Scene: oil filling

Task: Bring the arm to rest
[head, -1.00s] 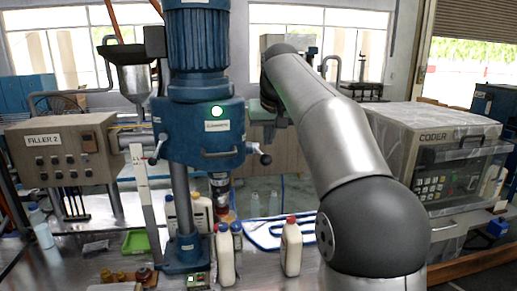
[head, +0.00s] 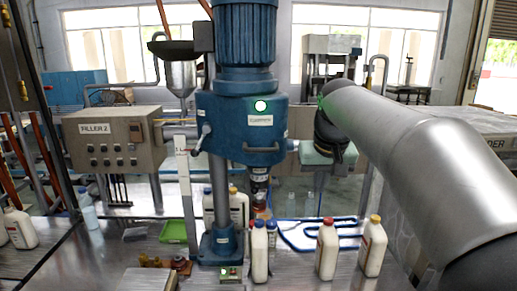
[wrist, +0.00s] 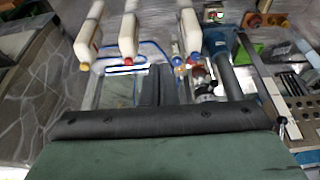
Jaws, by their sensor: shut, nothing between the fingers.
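My gripper (wrist: 160,86) shows in the wrist view with its two dark fingers together and nothing between them. Its green body fills the bottom of that view. In the head view my arm reaches in from the right, with its wrist end in the air right of the blue filling machine (head: 240,125). The fingers cannot be made out there. White bottles stand on the bench beyond the fingertips: a red-capped one (head: 326,252) and a yellow-capped one (head: 372,250). The fingers appear clear of them.
A blue-capped bottle (head: 259,255) stands by the machine's column. A blue hose (head: 300,238) loops on the bench behind the bottles. More bottles (head: 20,230) stand far left. The coder (head: 490,135) is partly behind my arm.

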